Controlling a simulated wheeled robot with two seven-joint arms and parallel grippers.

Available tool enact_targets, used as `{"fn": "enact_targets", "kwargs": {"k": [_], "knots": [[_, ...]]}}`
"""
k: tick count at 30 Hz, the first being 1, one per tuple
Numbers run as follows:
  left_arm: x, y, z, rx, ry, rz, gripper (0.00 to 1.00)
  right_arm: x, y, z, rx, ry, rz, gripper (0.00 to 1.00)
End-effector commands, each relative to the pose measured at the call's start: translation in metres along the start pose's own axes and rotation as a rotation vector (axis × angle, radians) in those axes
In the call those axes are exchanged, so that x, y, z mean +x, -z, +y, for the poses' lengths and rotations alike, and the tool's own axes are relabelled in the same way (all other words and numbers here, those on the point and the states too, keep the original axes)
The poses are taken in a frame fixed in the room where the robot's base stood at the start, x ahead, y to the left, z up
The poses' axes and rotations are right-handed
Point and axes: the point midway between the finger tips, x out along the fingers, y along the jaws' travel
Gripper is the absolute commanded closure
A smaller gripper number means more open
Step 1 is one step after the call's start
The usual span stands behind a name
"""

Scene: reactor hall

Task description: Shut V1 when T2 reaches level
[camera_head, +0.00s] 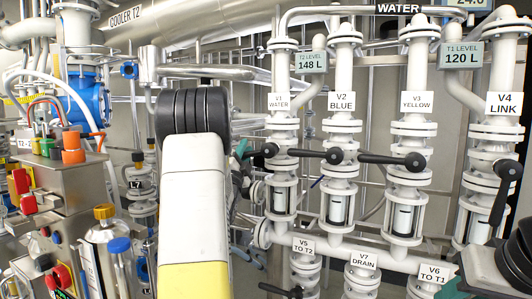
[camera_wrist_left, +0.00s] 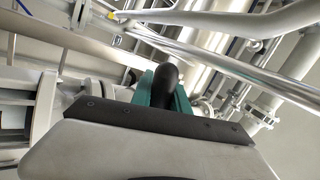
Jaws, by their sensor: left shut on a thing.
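The white valve V1 WATER (camera_head: 279,101) stands in the left column of the valve rack. Its black lever (camera_head: 268,151) points left from the hub, and its far part is hidden behind my left arm. My left gripper (camera_head: 242,150) is shut on that lever. In the left wrist view the teal fingers (camera_wrist_left: 182,100) close around the black lever end (camera_wrist_left: 166,82). The T2 LEVEL display (camera_head: 310,62) reads 148 L. At the lower right edge, a teal piece of my right gripper (camera_head: 449,290) shows beside my dark arm; its jaws are not clear.
The V2 BLUE lever (camera_head: 310,153) and V3 YELLOW lever (camera_head: 385,159) point left, close by. The V4 LINK lever (camera_head: 498,205) hangs down. The T1 LEVEL display (camera_head: 461,55) reads 120 L. V5, V7 and V6 sit below. A control console (camera_head: 70,185) stands at left.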

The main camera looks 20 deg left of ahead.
Motion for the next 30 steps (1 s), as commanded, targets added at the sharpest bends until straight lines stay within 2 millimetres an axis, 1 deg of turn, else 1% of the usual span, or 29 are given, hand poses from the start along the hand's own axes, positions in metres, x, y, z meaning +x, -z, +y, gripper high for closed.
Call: {"fn": "enact_targets", "kwargs": {"k": [1,8,9,11,12,20,23,26,30], "knots": [[0.001,0.000,-0.003,0.001,0.007,0.001,1.00,0.000,0.000,0.000,0.000,0.000,0.000,0.64],[0.001,0.000,-0.002,-0.001,0.005,0.001,1.00,0.000,0.000,0.000,0.000,0.000,0.000,0.64],[0.001,0.000,-0.002,-0.001,0.005,0.001,0.73,0.000,0.000,0.000,0.000,0.000,0.000,0.64],[0.001,0.000,-0.002,-0.002,0.004,0.000,0.62,0.000,0.000,0.000,0.000,0.000,0.000,0.64],[0.000,0.000,-0.001,-0.002,0.003,0.000,0.58,0.000,0.000,0.000,0.000,0.000,0.000,0.64],[0.000,0.000,0.000,-0.002,0.000,0.000,0.58,0.000,0.000,0.000,0.000,0.000,0.000,0.64],[-0.004,0.000,0.000,-0.002,0.000,-0.001,0.58,0.000,0.000,0.000,0.000,0.000,0.000,0.64],[-0.017,-0.001,0.000,-0.002,-0.002,-0.002,0.58,0.000,0.000,0.000,0.000,0.000,0.000,0.64],[-0.042,-0.001,0.000,-0.001,-0.002,-0.002,0.58,0.000,0.000,0.000,0.000,0.000,0.000,0.64]]}}
